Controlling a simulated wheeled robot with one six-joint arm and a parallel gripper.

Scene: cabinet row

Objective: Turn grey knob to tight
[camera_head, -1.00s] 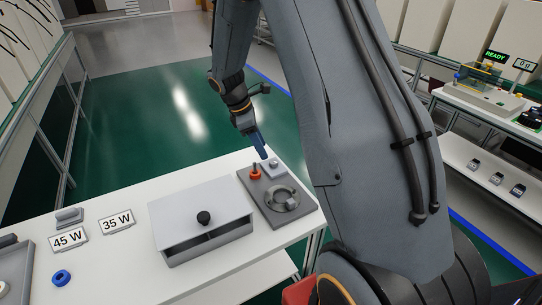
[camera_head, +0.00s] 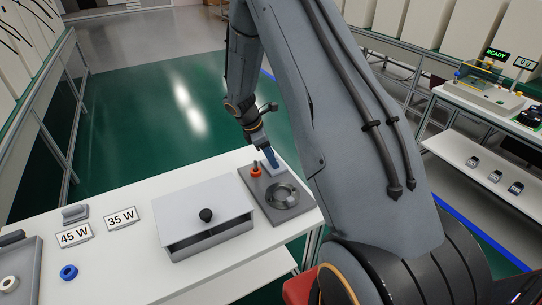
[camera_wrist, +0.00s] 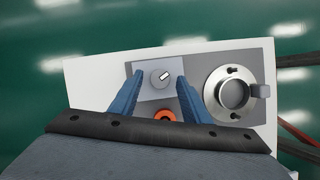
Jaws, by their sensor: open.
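The grey knob (camera_wrist: 160,77) shows in the wrist view as a small round dial with a pale bar across it, on a light grey block. My gripper (camera_wrist: 156,86) is open, with its blue fingers on either side of the knob and apart from it in that view. In the head view my gripper (camera_head: 273,164) is low at the back of the dark grey plate (camera_head: 255,193), and its fingers hide the knob there. I cannot tell the height of the fingertips over the block.
An orange-red part (camera_head: 256,170) stands close beside the gripper, also in the wrist view (camera_wrist: 165,115). A metal ring fixture (camera_wrist: 231,94) sits to the right. The blue ring (camera_head: 69,272) lies farther left.

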